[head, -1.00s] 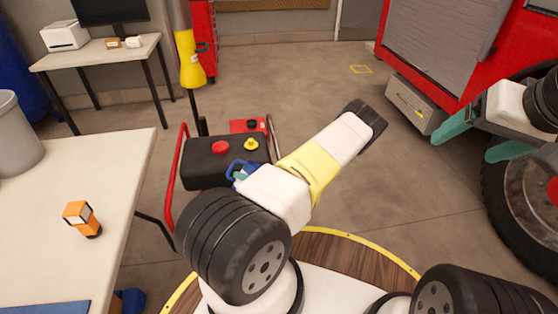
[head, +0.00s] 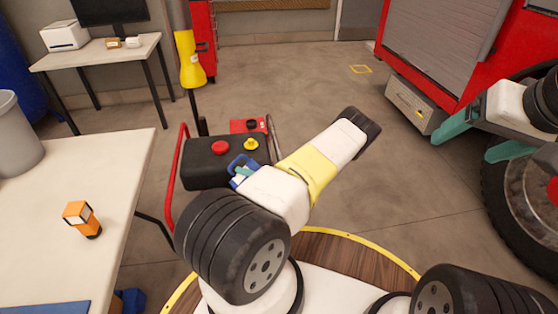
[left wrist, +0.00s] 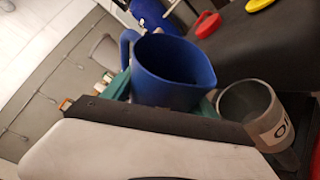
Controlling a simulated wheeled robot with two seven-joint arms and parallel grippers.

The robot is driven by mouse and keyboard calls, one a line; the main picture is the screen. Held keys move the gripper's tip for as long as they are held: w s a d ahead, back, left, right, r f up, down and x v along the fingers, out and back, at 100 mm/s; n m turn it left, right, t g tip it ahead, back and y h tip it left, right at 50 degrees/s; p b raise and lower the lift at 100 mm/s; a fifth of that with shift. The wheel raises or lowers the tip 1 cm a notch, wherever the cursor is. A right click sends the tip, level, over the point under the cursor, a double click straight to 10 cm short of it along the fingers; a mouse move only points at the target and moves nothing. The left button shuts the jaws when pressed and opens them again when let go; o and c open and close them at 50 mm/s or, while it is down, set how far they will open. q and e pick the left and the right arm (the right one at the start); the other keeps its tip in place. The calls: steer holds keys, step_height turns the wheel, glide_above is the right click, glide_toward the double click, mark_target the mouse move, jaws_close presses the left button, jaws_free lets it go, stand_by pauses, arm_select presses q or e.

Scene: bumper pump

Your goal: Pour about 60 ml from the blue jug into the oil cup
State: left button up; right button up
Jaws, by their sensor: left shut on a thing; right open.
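The blue jug (left wrist: 172,75) is held in my left gripper (left wrist: 165,98), with teal fingers on both sides of it. In the head view the jug (head: 242,163) shows only partly behind my left wrist, beside the black pump. Its open mouth shows in the left wrist view; I cannot make out the liquid or any stream. The oil cup (left wrist: 250,108), grey with a pale label reading "OI", is just right of the jug, close to its rim. The cup is not visible in the head view. My right gripper (head: 470,143) is open and empty at the far right.
The black pump body (head: 208,172) with a red cap (head: 220,148) and a yellow cap (head: 250,144) stands in a red frame. A red truck is at right.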

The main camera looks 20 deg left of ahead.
arm_select(q)
steer(key=shift+w+f+m+y, duration=0.15)
steer(key=shift+m+y, duration=0.25)
steer(key=shift+m, duration=0.4)
stand_by(0.8)
steer(key=shift+a, duration=0.35)
stand_by(0.5)
steer(key=shift+r+m+y, duration=0.3)
steer(key=shift+r+m, duration=0.1)
steer(key=shift+m, duration=0.3)
stand_by(1.1)
steer(key=shift+f+n, duration=0.25)
steer(key=shift+n, duration=0.25)
steer(key=shift+s+r+n+h, duration=0.1)
steer(key=shift+r+n+h, duration=0.05)
steer(key=shift+n+h, duration=0.3)
steer(key=shift+s+r+n+h, duration=0.1)
steer(key=shift+n+h, duration=0.15)
steer(key=shift+n, duration=0.3)
steer(key=shift+s+a+f+n+h, duration=0.1)
steer(key=shift+f+n+h, duration=0.3)
steer(key=shift+f+n, duration=0.3)
